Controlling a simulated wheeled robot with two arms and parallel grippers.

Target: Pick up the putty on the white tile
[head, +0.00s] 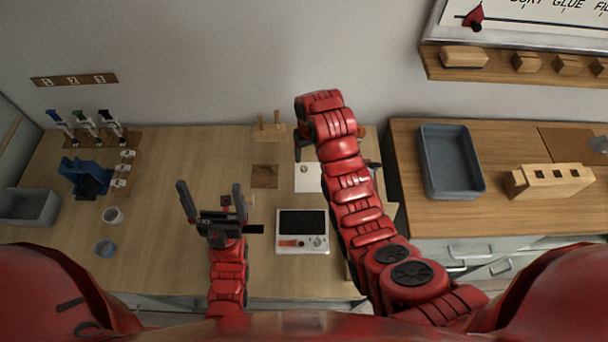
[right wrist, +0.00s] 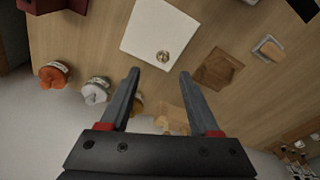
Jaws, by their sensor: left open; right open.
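The white tile (head: 308,181) lies flat on the left wooden table, partly hidden by my right arm. A small greyish-tan lump of putty (head: 304,169) sits on it. In the right wrist view the tile (right wrist: 160,28) fills the top middle and the putty (right wrist: 163,56) lies near its lower edge. My right gripper (right wrist: 159,75) is open and empty, with the putty beyond the gap between its fingertips. In the head view its fingers are mostly hidden by the arm. My left gripper (head: 210,188) is open and empty over the table, left of the tile.
A brown square (head: 265,177) lies left of the tile, and a device with a dark screen (head: 302,230) stands in front. Orange (right wrist: 55,74) and white (right wrist: 95,91) lumps sit near the tile. A blue-grey tray (head: 450,190) stands on the right-hand counter.

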